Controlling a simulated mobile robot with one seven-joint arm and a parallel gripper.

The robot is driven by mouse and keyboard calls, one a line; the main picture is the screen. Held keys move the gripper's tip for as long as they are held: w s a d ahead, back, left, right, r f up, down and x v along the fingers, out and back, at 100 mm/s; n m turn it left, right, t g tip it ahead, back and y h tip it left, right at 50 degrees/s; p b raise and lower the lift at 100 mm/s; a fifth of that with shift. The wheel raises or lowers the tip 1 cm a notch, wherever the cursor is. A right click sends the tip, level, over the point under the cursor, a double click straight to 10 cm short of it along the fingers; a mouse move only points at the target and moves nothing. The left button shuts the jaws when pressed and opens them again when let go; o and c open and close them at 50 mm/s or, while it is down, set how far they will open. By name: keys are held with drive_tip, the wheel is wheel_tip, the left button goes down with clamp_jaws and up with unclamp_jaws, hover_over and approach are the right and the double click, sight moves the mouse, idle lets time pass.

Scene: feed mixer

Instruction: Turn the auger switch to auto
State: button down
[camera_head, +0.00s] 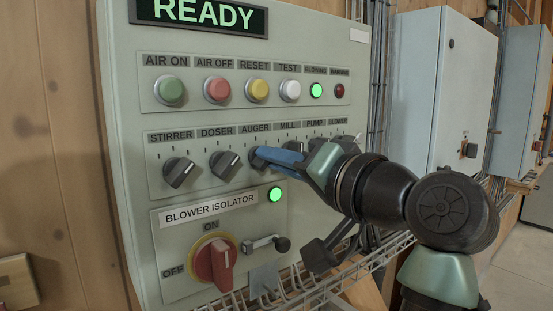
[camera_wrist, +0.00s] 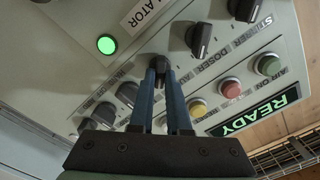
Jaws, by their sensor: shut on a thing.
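The auger switch (camera_head: 257,161) is a black rotary knob under the AUGER label (camera_head: 255,129), third from the left in the lower row of the panel. My gripper (camera_head: 265,156) reaches in from the right with its blue fingers shut on this knob. In the wrist view the two fingers (camera_wrist: 160,74) lie on either side of the dark knob (camera_wrist: 157,63). The fingers hide much of the knob, so I cannot tell which position it points to.
The stirrer knob (camera_head: 181,172) and doser knob (camera_head: 225,164) are to the left; the mill knob (camera_head: 292,146) is close on the right, partly behind my gripper. Push buttons (camera_head: 257,90) sit above.

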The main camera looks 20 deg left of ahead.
drive_tip(key=shift+r, duration=0.1)
drive_tip(key=c, duration=0.9)
unclamp_jaws()
drive_tip(key=shift+b+v, duration=3.05)
drive_tip(key=shift+v, duration=3.5)
